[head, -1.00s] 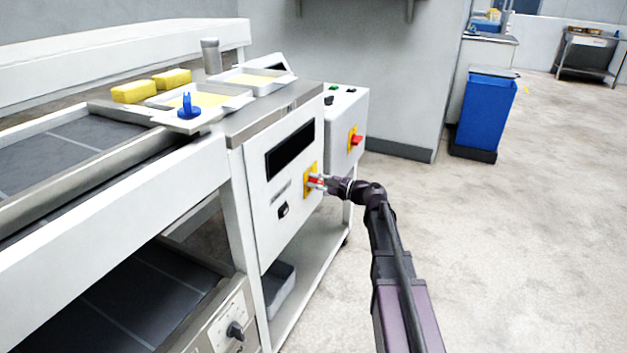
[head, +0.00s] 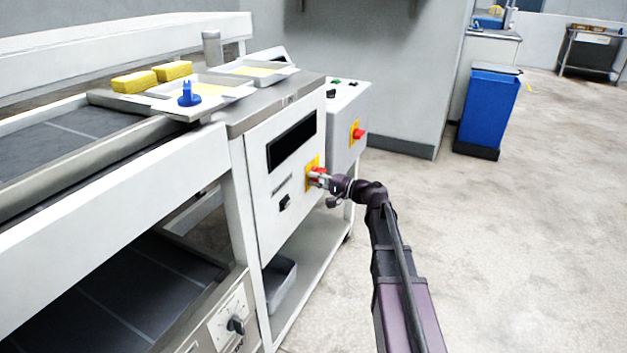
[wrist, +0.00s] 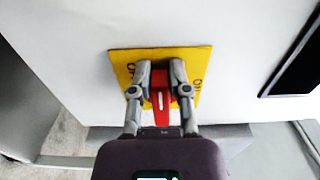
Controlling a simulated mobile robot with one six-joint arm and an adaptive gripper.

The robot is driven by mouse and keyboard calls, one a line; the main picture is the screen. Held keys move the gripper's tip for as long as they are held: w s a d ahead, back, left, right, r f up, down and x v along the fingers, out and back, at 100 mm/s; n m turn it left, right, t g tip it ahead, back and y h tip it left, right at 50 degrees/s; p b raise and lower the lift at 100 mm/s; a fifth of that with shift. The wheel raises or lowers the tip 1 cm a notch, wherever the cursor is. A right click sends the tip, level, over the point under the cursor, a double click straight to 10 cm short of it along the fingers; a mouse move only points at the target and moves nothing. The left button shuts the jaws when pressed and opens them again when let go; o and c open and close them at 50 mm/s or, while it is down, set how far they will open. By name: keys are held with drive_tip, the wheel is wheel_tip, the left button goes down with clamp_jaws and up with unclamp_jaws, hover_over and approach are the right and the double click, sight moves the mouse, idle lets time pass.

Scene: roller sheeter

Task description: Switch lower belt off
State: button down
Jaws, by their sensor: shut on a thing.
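A red rotary switch handle (wrist: 161,98) sits on a yellow plate (wrist: 120,62) on the white front panel. Dark lettering on the plate is partly covered by the fingers. My gripper (wrist: 160,88) is shut on the red handle, one finger on each side. In the head view the same yellow plate (head: 311,174) is at the panel's right side, with my gripper (head: 318,176) reaching it from the right. The lower belt (head: 130,290) lies dark under the frame. A control panel with a black knob (head: 235,325) is beside it.
A second red switch (head: 359,133) on yellow is on the grey box behind. Trays, yellow blocks (head: 134,82) and a blue item (head: 189,96) stand on top. A grey bin (head: 282,283) is on the lower shelf. Floor to the right is clear up to a blue bin (head: 487,110).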

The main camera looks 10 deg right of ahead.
drive_tip(key=shift+w+d, duration=0.15)
drive_tip(key=shift+d, duration=0.05)
drive_tip(key=c, duration=0.6)
unclamp_jaws()
drive_tip(key=shift+a, duration=0.1)
drive_tip(key=shift+v, duration=6.1)
drive_tip(key=shift+a, duration=0.1)
